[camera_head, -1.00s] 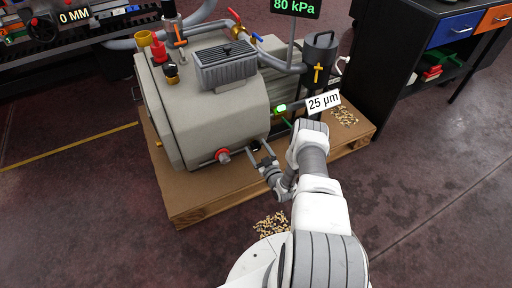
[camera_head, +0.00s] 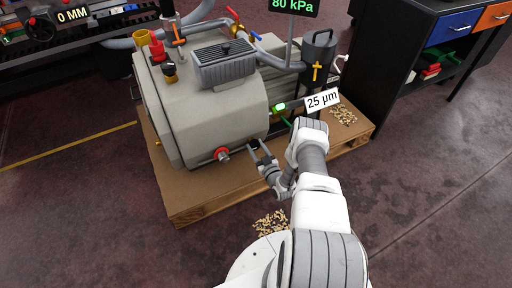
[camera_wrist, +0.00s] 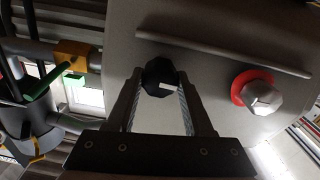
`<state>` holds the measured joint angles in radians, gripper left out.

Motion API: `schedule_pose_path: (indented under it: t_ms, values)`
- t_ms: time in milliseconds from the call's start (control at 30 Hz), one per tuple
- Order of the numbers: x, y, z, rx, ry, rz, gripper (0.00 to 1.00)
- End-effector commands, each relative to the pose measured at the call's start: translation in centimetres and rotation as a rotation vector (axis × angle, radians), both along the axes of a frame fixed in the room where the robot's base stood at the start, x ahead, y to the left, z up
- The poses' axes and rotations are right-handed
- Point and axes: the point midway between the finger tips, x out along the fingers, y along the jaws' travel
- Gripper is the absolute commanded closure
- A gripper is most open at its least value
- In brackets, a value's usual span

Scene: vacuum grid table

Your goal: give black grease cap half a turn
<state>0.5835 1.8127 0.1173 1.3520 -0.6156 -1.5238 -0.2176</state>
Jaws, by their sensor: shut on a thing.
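The black grease cap (camera_wrist: 158,72) is a faceted dark knob with a pale mark, on the flat grey end face of the pump (camera_wrist: 215,75). In the wrist view it sits between the tips of my gripper (camera_wrist: 158,88), whose fingers are shut on it from both sides. In the head view my gripper (camera_head: 258,155) reaches the lower front end of the grey pump body (camera_head: 218,108). The cap cannot be made out clearly there behind the fingers.
A rail (camera_wrist: 220,53) runs just above the cap. A green-handled brass valve (camera_wrist: 72,62) is at left. The pump stands on a cardboard-covered pallet (camera_head: 190,195).

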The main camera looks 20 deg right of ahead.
Motion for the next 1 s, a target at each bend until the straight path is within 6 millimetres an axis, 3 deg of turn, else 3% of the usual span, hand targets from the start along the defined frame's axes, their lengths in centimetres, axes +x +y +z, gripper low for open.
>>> schedule_pose_path:
  t_ms: [267,1000]
  values:
    - [0.02,-0.15,0.05,0.179,0.005,-0.003,1.00]
    - [0.02,-0.28,-0.02,0.880,0.030,-0.002,1.00]
